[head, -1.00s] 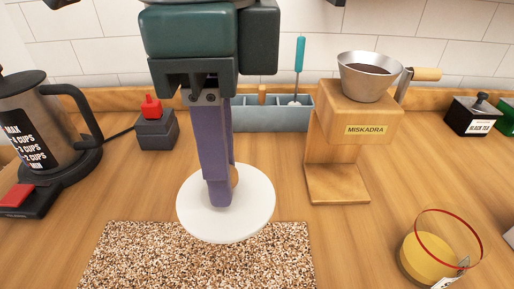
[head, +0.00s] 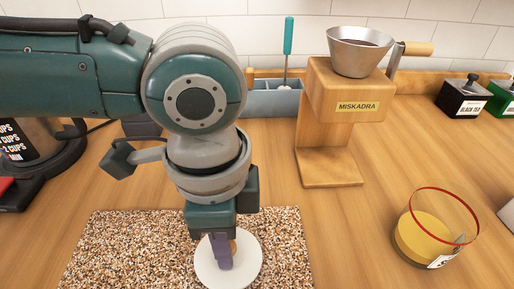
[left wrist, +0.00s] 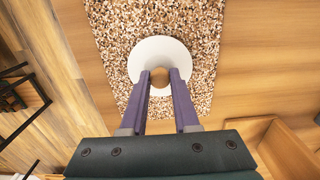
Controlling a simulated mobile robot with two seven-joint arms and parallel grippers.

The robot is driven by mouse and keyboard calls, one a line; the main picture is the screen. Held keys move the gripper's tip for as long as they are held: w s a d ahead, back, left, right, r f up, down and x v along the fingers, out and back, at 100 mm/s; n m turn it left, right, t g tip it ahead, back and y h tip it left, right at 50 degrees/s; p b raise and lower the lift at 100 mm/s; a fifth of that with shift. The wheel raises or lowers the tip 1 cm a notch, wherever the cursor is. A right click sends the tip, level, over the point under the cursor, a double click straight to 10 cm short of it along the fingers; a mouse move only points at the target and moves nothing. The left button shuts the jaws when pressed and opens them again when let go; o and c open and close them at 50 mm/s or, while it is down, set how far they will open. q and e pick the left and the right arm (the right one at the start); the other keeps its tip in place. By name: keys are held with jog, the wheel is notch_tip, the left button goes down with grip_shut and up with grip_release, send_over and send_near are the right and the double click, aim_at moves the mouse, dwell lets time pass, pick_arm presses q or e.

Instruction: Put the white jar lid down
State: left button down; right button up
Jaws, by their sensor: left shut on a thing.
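The white jar lid (head: 248,272) is a round disc with a small wooden knob. It is over the right part of the speckled mat (head: 130,250) at the front of the counter. My left gripper (head: 224,266) points down with its purple fingers shut on the knob. The left wrist view shows the lid (left wrist: 160,45) level, with the knob between the fingertips (left wrist: 160,75). I cannot tell whether the lid touches the mat or hangs just above it. My right gripper is not in view.
A wooden coffee stand (head: 328,165) with a metal dripper (head: 358,55) is behind and right of the mat. A glass with yellow contents (head: 430,235) stands at right. A dark kettle (head: 40,150) is at left, partly behind my arm. The counter between mat and glass is clear.

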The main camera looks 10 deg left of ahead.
pick_arm(q)
jog(key=shift+f, duration=0.2)
jog(key=c, duration=0.7)
grip_release()
jog(key=shift+r, duration=0.1)
jog(key=shift+o, duration=0.2)
